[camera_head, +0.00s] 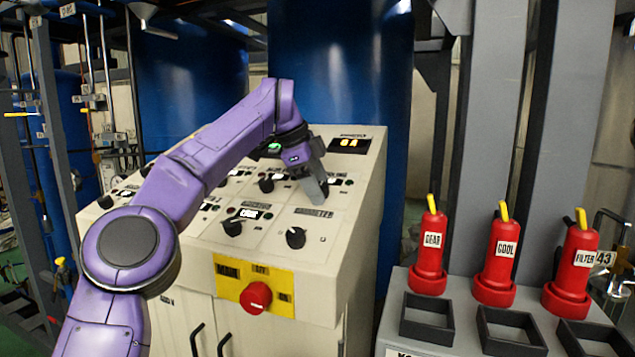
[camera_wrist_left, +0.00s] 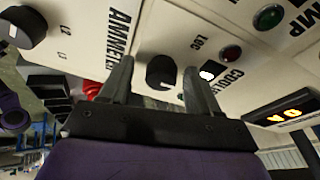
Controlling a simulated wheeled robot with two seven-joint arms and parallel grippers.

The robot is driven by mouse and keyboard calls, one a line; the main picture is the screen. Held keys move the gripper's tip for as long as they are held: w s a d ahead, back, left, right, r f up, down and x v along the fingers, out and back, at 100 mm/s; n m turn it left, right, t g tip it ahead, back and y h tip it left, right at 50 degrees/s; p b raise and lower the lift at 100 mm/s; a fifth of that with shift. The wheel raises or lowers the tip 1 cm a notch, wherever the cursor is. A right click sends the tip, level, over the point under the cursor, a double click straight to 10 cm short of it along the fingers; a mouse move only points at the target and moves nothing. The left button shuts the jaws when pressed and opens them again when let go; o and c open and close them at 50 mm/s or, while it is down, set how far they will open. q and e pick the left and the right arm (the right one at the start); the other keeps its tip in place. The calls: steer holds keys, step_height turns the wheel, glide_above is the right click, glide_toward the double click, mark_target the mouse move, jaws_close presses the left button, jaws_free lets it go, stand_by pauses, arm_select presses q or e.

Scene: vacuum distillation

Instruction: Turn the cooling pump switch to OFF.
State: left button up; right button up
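The cooling pump switch is a black round knob (camera_wrist_left: 160,72) on the white panel, beside lettering that starts "COOLI" and partly shows "PUMP" in the left wrist view. My left gripper (camera_wrist_left: 158,78) is open, with one finger on each side of this knob and a visible gap to it. In the head view my left gripper (camera_head: 314,188) reaches down onto the upper right of the control panel (camera_head: 262,230) and hides the knob. The knob's pointer direction is not clear. My right gripper is not in view.
An ammeter knob (camera_head: 295,237) sits just below my gripper. A red main button (camera_head: 256,297) is on a yellow plate. A lit display (camera_head: 349,145) is at the panel's top right.

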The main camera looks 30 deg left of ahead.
arm_select(q)
steer(key=shift+a, duration=0.15)
steer(key=p+v, duration=0.4)
steer(key=v, duration=0.6)
steer(key=shift+s+r, duration=0.2)
steer(key=shift+a, duration=0.1)
